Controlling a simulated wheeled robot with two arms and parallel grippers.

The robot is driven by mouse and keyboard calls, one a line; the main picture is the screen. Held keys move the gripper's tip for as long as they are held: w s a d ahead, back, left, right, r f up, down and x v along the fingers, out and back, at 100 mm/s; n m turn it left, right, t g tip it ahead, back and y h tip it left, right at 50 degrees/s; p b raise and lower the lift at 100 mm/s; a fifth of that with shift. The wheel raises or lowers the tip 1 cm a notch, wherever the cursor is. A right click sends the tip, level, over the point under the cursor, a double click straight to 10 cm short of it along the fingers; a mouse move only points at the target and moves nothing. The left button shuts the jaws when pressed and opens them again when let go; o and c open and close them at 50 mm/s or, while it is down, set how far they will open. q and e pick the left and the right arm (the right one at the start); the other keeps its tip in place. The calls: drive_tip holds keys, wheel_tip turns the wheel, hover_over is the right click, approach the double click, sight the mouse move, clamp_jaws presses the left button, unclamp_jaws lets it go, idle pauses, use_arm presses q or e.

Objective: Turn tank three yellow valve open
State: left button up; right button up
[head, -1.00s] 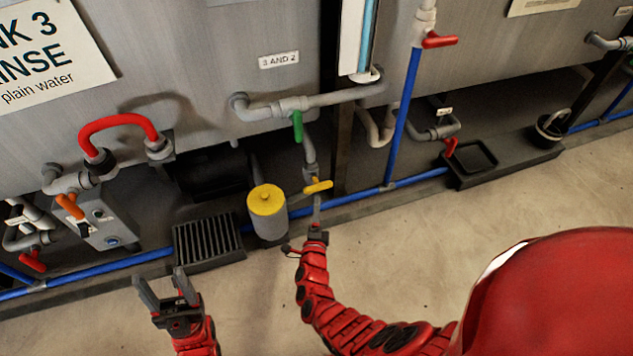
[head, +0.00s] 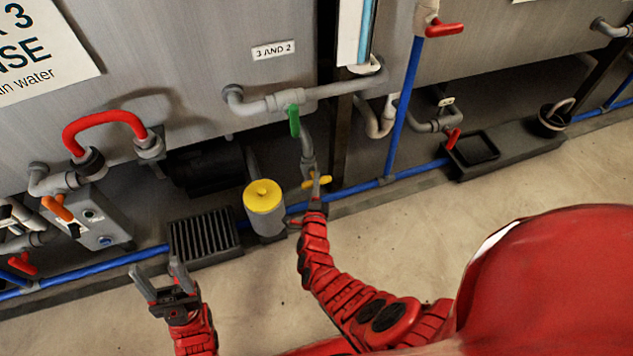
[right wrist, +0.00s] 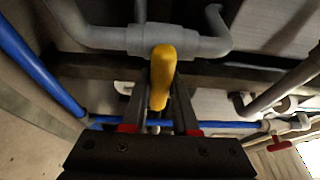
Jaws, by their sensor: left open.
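The yellow valve handle (head: 325,181) sits on a grey pipe low between the tanks, right of a yellow-lidded grey canister. It lies roughly crosswise in the head view. My right gripper (head: 315,183) is at this handle, its fingers partly covering it. In the right wrist view the yellow handle (right wrist: 162,70) lies between the two fingers of my right gripper (right wrist: 160,92); whether they press on it I cannot tell. My left gripper (head: 155,270) is open and empty above the floor at lower left, in front of the black grate.
The yellow-lidded canister (head: 264,208) stands close left of the handle. A green valve handle (head: 294,120) is above it. A black grate (head: 203,238) and blue pipe (head: 400,174) run along the tank base. The floor (head: 545,185) at right is clear.

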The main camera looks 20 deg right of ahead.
clamp_jaws()
drive_tip(key=shift+f, duration=0.1)
